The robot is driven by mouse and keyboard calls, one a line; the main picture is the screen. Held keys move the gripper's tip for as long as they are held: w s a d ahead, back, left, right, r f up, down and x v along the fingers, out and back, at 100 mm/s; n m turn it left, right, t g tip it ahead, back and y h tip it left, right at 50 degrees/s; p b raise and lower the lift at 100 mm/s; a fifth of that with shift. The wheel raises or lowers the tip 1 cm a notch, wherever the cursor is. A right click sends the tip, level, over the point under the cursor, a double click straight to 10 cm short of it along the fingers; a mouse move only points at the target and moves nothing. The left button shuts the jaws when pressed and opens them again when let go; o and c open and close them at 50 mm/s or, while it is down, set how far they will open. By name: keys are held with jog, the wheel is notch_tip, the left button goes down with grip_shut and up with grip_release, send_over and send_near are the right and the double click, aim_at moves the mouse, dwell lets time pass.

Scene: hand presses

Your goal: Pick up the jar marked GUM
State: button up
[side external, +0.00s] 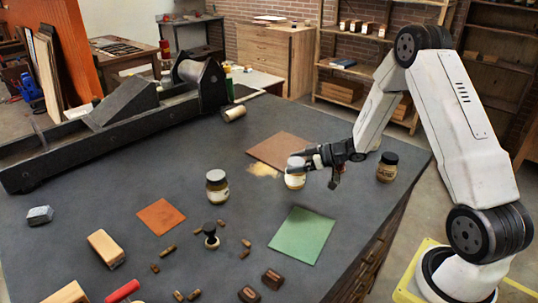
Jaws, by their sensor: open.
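Several jars are on the dark table. A pale jar (295,181) with a whitish lid stands beside my gripper (316,172), near the brown square sheet. My gripper is open; one dark finger reaches left across this jar's upper part and the other points down to its right. I cannot tell whether they touch it. No label is legible, so I cannot tell which jar is marked GUM.
A small jar (234,113) lies on its side near the long black press (120,120). Brown (280,148), orange (161,216) and green (302,238) sheets lie flat. A stamp (210,238), small brown pieces and blocks sit at the front. Pale powder (263,170) lies left of the pale jar.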

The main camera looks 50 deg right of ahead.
dwell(0.3)
grip_shut()
jog(key=shift+r, duration=0.2)
jog(key=shift+r, duration=0.8)
jog(key=s+a+r, duration=0.3)
jog(key=s+r, duration=0.8)
jog(key=s, duration=0.2)
jog(key=shift+s+a, duration=0.2)
jog(key=shift+s, duration=0.1)
